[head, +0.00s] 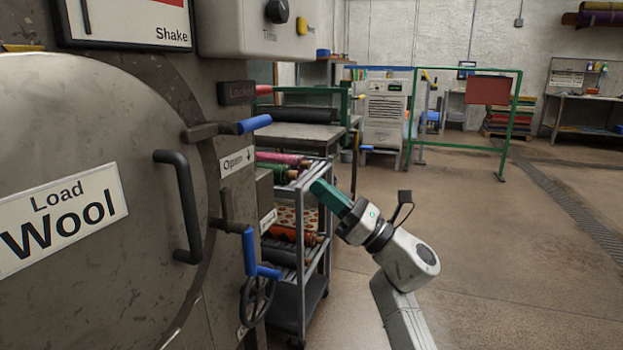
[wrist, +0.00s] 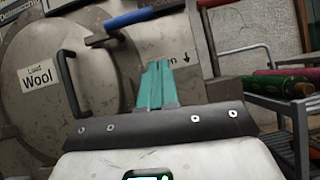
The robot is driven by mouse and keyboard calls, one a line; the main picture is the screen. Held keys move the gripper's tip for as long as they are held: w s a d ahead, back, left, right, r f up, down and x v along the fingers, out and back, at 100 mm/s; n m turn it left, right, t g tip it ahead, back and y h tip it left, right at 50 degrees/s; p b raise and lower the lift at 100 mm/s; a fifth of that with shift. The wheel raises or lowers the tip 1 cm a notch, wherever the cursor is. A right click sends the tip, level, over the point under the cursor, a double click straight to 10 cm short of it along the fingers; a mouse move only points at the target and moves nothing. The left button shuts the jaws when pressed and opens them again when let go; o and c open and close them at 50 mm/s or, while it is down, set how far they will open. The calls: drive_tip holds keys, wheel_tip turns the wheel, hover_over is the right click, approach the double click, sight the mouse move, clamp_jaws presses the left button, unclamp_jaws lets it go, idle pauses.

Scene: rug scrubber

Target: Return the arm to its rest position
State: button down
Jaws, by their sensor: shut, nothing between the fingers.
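My gripper (head: 318,187) has teal fingers and is raised in front of the machine, right of its round door, in the head view. The fingers are together, with nothing held. In the wrist view my gripper (wrist: 157,68) points at the machine front, its fingertips overlapping the "Open" label. My arm comes up from the lower right of the head view and bends toward the left at the wrist.
The machine's round "Load Wool" door (head: 60,270) fills the left. A blue-ended lever (head: 254,124) and a handwheel (head: 257,300) stick out beside it. A cart (head: 290,290) with rolled rugs stands behind my gripper. Open floor (head: 490,260) lies to the right.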

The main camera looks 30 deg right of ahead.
drive_tip(key=shift+f, duration=0.1)
idle(0.6)
